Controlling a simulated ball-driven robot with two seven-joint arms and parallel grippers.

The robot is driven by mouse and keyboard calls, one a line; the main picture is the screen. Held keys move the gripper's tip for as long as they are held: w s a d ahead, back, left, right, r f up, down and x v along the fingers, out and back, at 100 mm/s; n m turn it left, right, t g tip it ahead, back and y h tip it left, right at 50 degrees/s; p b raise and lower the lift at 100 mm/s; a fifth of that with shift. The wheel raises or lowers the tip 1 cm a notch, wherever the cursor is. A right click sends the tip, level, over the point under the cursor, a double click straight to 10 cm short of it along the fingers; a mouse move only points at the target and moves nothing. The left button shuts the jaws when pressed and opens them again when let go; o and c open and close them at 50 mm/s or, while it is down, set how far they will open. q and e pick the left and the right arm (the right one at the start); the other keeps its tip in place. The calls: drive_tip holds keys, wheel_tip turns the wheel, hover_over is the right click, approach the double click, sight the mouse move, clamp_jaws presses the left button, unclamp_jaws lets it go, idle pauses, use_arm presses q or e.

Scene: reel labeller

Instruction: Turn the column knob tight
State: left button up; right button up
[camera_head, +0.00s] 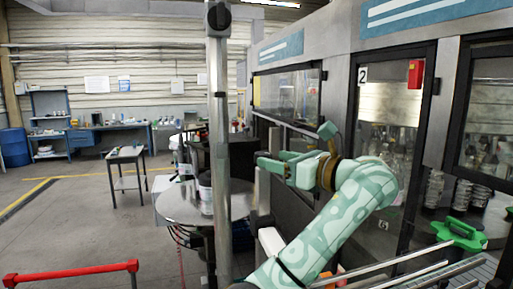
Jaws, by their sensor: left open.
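A grey metal column (219,120) stands upright left of the picture's middle. A round black knob (218,16) sits on its face near the top edge of the view. How tight the knob is cannot be told. My left gripper (264,159), pale green, is at the end of my patterned green arm and points left. It is open with nothing seen between its fingers. In the picture it is right of the column and well below the knob, apart from it. My right gripper is not in view.
A round metal table (178,203) with a white container (206,190) stands behind the column. The machine's glass doors (388,125) line the right. A green clamp-like part (460,233) sits at lower right. A red rail (75,273) is at lower left; open floor lies beyond it.

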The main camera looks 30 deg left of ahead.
sight(257, 155)
use_arm(q)
drive_tip(key=a, duration=0.1)
drive_tip(key=a+p, duration=0.1)
drive_tip(key=a, duration=0.1)
drive_tip(key=w+a, duration=0.1)
drive_tip(key=a, duration=0.1)
drive_tip(key=shift+a+r, duration=0.1)
drive_tip(key=shift+a, duration=0.15)
drive_tip(key=shift+w+a+p, duration=0.1)
drive_tip(key=shift+a+p, duration=0.25)
drive_tip(key=shift+a, duration=0.35)
drive_tip(key=c, duration=1)
